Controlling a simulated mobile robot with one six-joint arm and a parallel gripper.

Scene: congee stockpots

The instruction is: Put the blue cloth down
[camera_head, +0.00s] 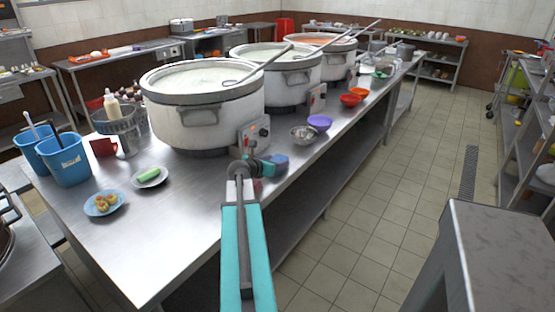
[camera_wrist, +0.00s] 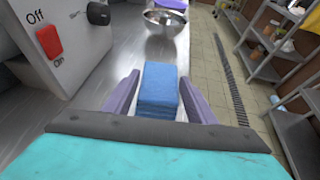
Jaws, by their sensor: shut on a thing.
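The blue cloth (camera_wrist: 160,88) is a folded block held between the two purple fingers of my gripper (camera_wrist: 160,100) in the wrist view. In the head view my gripper (camera_head: 272,165) is at the front edge of the steel counter (camera_head: 190,210), just right of the nearest pot's control box, and the cloth (camera_head: 281,160) shows as a small blue patch at its tip. I cannot tell whether the cloth touches the counter.
A metal bowl (camera_head: 304,135) and a purple bowl (camera_head: 320,122) stand beyond the gripper. Large stockpots (camera_head: 205,110) line the counter. The control box (camera_wrist: 58,40) with a red switch is close at left. The counter's front left is partly clear, beside a blue plate (camera_head: 103,203).

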